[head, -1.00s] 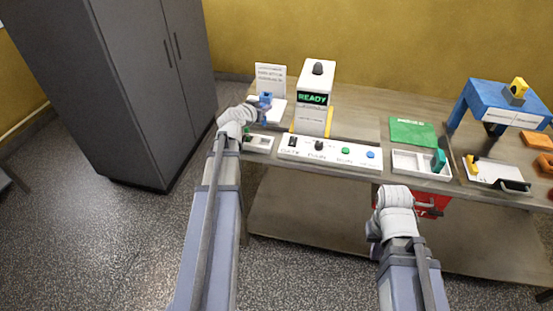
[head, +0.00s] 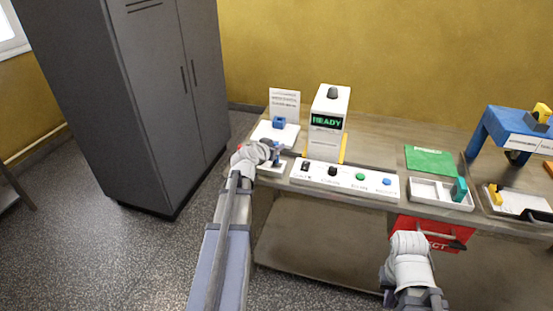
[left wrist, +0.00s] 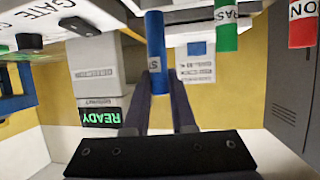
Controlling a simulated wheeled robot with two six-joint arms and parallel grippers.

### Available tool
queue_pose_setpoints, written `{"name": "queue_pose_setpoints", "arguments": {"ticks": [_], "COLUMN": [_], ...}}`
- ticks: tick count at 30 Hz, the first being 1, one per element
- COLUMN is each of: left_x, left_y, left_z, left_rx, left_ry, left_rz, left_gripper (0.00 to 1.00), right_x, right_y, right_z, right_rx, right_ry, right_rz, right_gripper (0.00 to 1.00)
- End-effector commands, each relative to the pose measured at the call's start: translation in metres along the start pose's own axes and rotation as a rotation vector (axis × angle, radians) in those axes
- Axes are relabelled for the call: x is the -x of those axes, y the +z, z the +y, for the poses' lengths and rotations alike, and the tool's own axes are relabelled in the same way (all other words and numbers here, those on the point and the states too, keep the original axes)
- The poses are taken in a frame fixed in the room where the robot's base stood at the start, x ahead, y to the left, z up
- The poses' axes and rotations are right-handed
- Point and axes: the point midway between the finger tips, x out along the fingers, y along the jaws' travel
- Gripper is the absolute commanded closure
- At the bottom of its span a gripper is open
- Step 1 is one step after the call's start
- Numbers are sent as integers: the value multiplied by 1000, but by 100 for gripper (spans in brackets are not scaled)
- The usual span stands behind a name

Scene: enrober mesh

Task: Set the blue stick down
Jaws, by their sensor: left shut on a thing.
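The blue stick (left wrist: 156,50) stands between the fingers of my left gripper (left wrist: 161,76) in the left wrist view, which shows the scene upside down. In the head view my left gripper (head: 273,150) is above the table's left front, over a small white holder (head: 269,169). A green stick (left wrist: 226,25) and a red stick (left wrist: 302,24) are beside the blue one in the left wrist view, apart from it.
A white pad with a blue block (head: 279,122) lies behind my left gripper. A machine with a green READY display (head: 326,121) and a button panel (head: 345,179) are to its right. A white tray (head: 426,193), green mat (head: 430,160) and red bin (head: 415,232) are further right.

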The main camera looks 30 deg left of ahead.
Motion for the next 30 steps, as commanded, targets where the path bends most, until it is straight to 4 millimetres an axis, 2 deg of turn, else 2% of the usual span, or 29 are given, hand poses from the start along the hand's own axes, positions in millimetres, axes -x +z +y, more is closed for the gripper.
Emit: {"name": "queue_pose_setpoints", "arguments": {"ticks": [10, 23, 24, 30], "left_x": [-14, -15, -16, -15], "left_y": [34, 37, 37, 36], "left_z": [0, 0, 0, 0], "left_rx": [0, 0, 0, 0], "left_ry": [0, 0, 0, 0], "left_rz": [0, 0, 0, 0], "left_gripper": [100, 100, 75, 53], "right_x": [-37, -40, -40, -39], "right_y": [-2, -2, -2, -2], "right_z": [-4, -4, -4, -4], "right_rx": [0, 0, 0, 0], "right_ry": [0, 0, 0, 0], "right_rz": [0, 0, 0, 0], "right_gripper": [100, 100, 100, 100]}}
